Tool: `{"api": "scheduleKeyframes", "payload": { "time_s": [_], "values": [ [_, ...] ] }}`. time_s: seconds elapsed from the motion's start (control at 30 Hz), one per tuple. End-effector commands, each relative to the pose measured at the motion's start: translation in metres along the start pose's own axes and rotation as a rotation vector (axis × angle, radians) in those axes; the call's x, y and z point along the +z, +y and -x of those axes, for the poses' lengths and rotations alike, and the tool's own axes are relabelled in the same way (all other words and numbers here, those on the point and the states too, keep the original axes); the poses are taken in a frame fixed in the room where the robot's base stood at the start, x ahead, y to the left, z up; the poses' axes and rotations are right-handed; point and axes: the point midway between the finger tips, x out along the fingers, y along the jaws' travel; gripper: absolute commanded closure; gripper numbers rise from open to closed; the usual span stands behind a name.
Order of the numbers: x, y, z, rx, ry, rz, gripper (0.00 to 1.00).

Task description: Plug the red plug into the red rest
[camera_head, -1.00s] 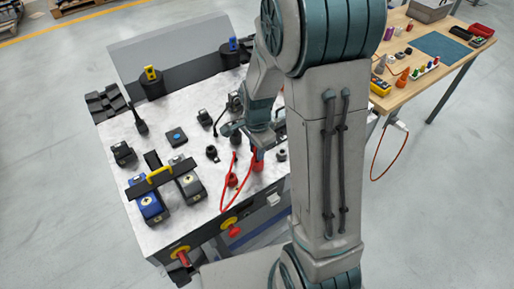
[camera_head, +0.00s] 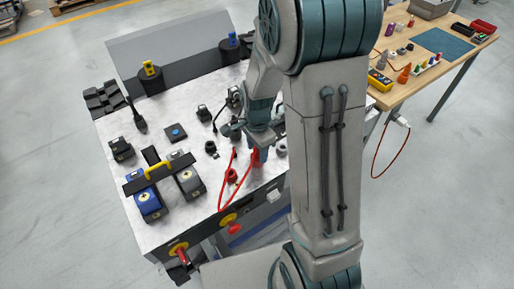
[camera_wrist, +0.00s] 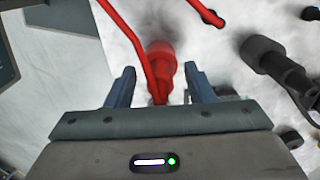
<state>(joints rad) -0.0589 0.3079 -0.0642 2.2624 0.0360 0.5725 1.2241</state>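The red plug (camera_wrist: 160,52) lies between the two blue fingers of my gripper (camera_wrist: 160,88) in the wrist view, with a visible gap on each side. My gripper is open around it and not closed on it. A red cable (camera_wrist: 128,38) runs by the plug. In the head view, the plug (camera_head: 256,160) shows low under my gripper (camera_head: 262,150), near the front edge of the bench. A second red piece (camera_head: 232,175) stands just left of it, with red cable beside it; I cannot tell whether it is the red rest. The plug's lower end is hidden.
Black fittings stand near my gripper, one thick black one (camera_wrist: 268,58) to its right in the wrist view. A blue case (camera_head: 147,205) and a grey case (camera_head: 190,183) sit left on the bench. A wooden table (camera_head: 400,92) stands to the right.

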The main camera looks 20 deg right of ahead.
Motion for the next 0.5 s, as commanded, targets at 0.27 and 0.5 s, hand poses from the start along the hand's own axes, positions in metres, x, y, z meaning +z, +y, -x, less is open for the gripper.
{"api": "scheduleKeyframes", "payload": {
  "time_s": [0.27,0.5],
  "values": [
    [0.000,0.000,0.002,-0.001,0.000,0.000,0.52],
    [0.000,-0.001,0.032,-0.006,0.002,0.001,0.52]
  ]
}}
